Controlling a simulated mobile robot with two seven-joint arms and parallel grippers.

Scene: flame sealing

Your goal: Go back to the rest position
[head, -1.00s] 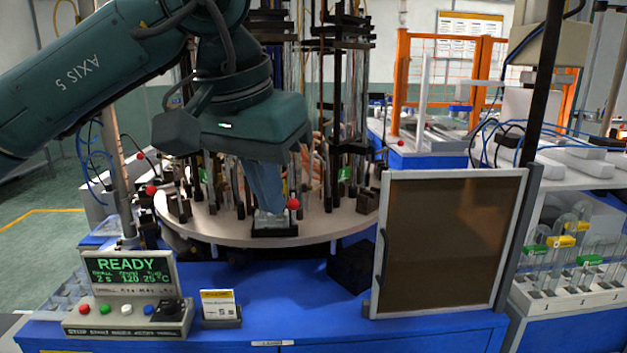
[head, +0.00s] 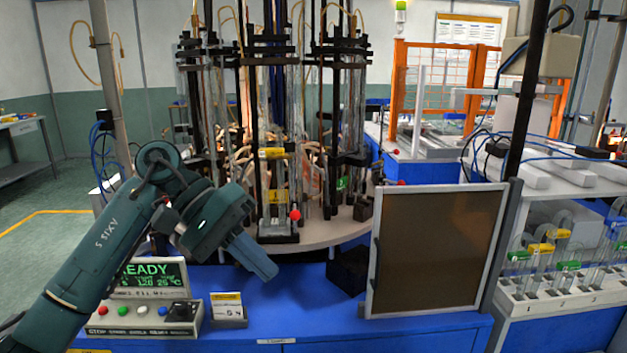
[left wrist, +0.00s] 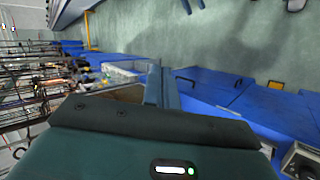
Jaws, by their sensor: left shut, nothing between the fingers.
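My left gripper (head: 262,268) is shut and empty in the head view, in front of the round turntable and above the blue bench. In the left wrist view its closed fingers (left wrist: 160,88) point away over the blue bench, with nothing between them. A glass tube with a yellow cap (head: 277,195) stands upright on the turntable's (head: 315,237) near side, apart from the gripper, near a red ball. My right gripper is not in view.
A control panel reading READY (head: 150,310) and a small card (head: 228,310) stand on the blue bench (head: 310,318). A framed dark shield (head: 437,250) stands at the right. Several capped glass vessels sit in a rack (head: 555,295) at the far right.

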